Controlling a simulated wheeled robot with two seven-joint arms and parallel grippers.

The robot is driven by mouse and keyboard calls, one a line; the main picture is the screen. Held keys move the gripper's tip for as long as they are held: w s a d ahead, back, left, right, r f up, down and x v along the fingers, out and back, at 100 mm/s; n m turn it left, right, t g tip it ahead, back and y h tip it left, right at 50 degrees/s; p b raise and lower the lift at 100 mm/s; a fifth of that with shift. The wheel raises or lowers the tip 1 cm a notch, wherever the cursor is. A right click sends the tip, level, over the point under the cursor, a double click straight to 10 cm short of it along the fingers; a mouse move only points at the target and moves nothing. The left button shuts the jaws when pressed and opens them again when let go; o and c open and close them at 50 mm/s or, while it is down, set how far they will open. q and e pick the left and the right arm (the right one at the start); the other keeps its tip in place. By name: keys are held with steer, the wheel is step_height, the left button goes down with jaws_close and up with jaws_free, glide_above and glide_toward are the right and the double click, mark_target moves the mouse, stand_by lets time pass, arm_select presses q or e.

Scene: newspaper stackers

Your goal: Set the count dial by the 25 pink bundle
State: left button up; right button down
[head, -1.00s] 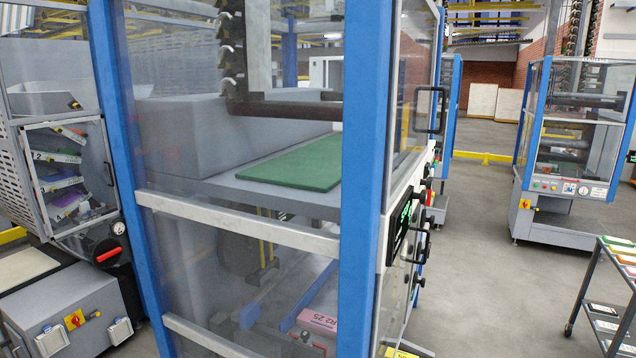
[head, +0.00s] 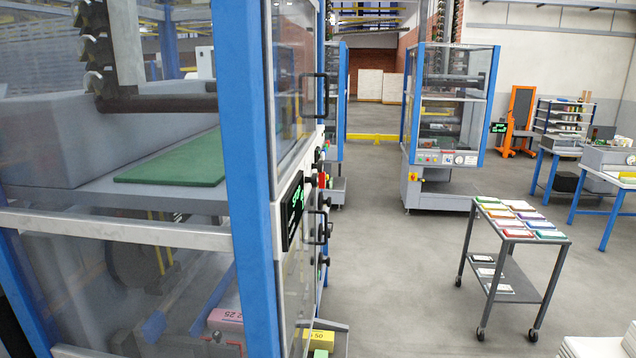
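A pink bundle (head: 226,317) with a label ending in 25 lies low inside the near blue-framed machine, seen through its clear panel. The machine's side panel carries a dark display (head: 292,211) with green digits, seen at a steep angle. Several black knobs (head: 324,179) stick out along that side in profile. I cannot tell which of them is the count dial, and their faces are hidden. Neither of my grippers is in view.
A yellow bundle (head: 319,339) marked 50 sits low beside the machine. A dark cart (head: 508,245) with several coloured bundles stands right on the open grey floor. Another blue-framed machine (head: 440,197) stands behind. A white surface (head: 590,347) edges the lower right corner.

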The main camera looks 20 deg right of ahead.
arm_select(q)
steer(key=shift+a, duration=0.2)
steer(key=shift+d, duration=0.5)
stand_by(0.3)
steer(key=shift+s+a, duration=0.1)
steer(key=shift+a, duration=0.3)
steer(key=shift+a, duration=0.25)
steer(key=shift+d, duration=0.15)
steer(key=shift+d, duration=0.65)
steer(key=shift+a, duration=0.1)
